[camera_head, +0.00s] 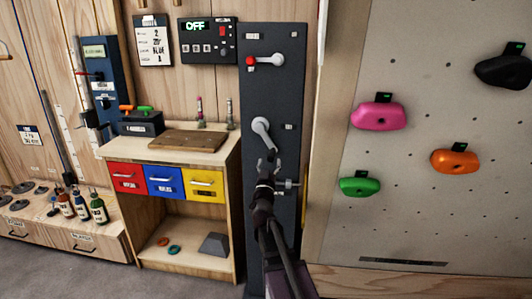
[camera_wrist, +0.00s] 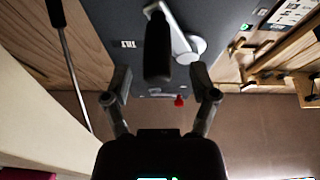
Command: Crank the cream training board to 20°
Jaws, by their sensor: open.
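The cream training board (camera_head: 410,130) stands on the right in the head view, with several coloured holds on it. A dark upright panel (camera_head: 285,95) stands left of it. A grey crank (camera_head: 262,126) is mounted midway up the panel, its arm pointing down and to the right. In the wrist view, the crank's black grip (camera_wrist: 158,45) points toward the camera, beside a label reading TILT. My gripper (camera_head: 267,163) is open just below the crank. In the wrist view, my gripper's fingers (camera_wrist: 162,85) stand either side of the grip's line, apparently not touching it. No angle reading is legible.
A red-knobbed lever (camera_head: 265,60) sits higher on the panel, and a small grey knob (camera_head: 288,184) lower. A control box (camera_head: 208,40) reads OFF. A wooden cabinet (camera_head: 190,150) with red, blue and yellow drawers stands close on the left. Floor (camera_head: 80,270) is clear at front left.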

